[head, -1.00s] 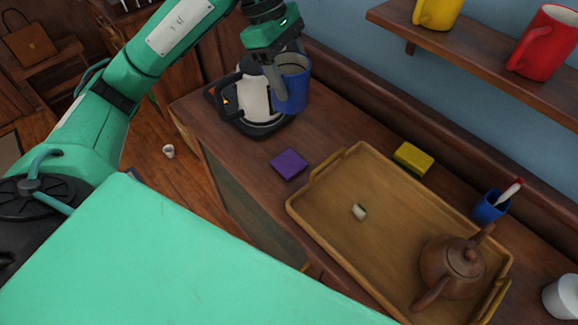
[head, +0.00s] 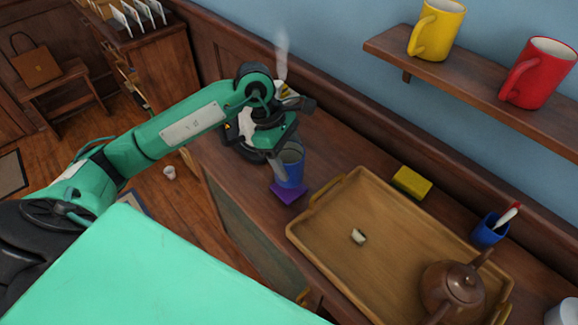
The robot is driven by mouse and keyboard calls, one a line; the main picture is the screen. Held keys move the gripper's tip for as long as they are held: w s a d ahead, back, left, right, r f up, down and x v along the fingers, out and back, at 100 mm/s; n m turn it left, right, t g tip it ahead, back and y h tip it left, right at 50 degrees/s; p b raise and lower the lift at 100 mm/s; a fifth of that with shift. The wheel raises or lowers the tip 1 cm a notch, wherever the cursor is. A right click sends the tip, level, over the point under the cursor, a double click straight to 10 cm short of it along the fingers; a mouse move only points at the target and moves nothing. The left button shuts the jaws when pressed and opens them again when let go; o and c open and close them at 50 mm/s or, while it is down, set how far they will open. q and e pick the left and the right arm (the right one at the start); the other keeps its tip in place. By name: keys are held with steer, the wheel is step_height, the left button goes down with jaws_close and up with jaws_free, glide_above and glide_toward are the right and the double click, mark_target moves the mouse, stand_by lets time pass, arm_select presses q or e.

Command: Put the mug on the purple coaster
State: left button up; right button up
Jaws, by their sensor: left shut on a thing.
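A blue mug (head: 291,170) is held upright in my left gripper (head: 283,158), which is shut on its rim or wall. The purple coaster (head: 289,193) lies on the wooden counter, and the mug is directly over it, covering its upper part. I cannot tell whether the mug's base touches the coaster. My right gripper is not in view.
A kettle (head: 246,129) stands behind my left gripper, partly hidden, with steam rising. A wooden tray (head: 330,235) with a brown teapot (head: 452,287) and a small pale piece (head: 358,236) is to the right. A yellow sponge (head: 411,182) and a blue cup (head: 488,231) stand behind it. Yellow and red mugs sit on the shelf (head: 470,80).

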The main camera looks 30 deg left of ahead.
arm_select(q)
step_height(320, 180, down, 4)
steer(key=shift+r, duration=0.15)
steer(key=shift+f, duration=0.2)
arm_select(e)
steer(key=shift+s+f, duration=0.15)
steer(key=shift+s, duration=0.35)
arm_select(q)
steer(key=shift+f, duration=0.1)
steer(key=o, duration=1)
steer(key=shift+o, duration=0.9)
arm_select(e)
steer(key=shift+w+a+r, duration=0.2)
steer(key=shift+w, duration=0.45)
